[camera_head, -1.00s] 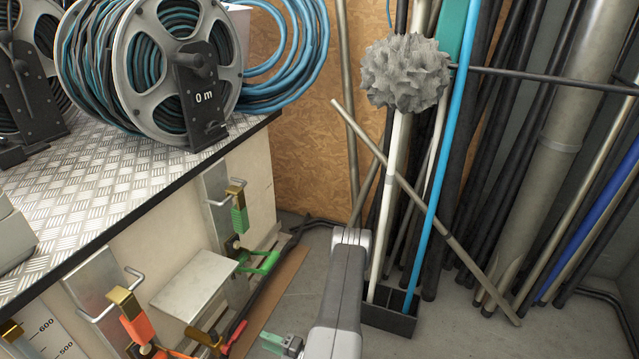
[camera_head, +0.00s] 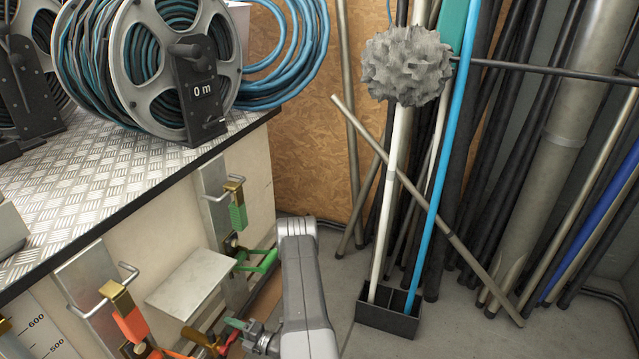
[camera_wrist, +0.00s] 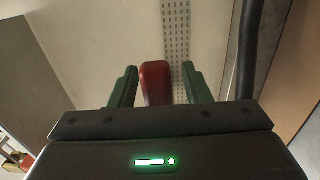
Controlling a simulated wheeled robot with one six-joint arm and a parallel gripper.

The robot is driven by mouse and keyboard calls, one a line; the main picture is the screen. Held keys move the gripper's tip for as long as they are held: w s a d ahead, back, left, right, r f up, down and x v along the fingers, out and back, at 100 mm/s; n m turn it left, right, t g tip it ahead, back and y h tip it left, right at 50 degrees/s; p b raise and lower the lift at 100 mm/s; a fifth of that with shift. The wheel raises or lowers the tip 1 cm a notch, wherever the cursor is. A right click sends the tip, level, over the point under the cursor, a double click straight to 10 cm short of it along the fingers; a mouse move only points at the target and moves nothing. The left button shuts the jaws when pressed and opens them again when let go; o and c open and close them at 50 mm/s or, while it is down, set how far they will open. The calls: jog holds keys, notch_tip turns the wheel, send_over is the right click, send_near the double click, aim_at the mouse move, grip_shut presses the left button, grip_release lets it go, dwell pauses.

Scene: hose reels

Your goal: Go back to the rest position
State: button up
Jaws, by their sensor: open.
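My grey arm (camera_head: 303,285) reaches in from the bottom of the head view. My gripper (camera_head: 236,336) is low beside the bench front, near red-handled valve fittings. In the wrist view its two green fingers are spread apart, and a red handle (camera_wrist: 157,82) shows between them. I cannot tell whether either finger touches the handle. The gripper's body hides the handle's lower end in the wrist view.
A hose reel (camera_head: 180,75) marked 0 m stands on the metal-topped bench (camera_head: 95,185). A green-handled valve (camera_head: 262,262) and a metal shelf plate (camera_head: 190,278) stick out from its front. Poles in a black holder (camera_head: 388,318) and leaning pipes fill the right.

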jog(key=shift+r+n, duration=0.6)
jog(key=shift+n, duration=0.3)
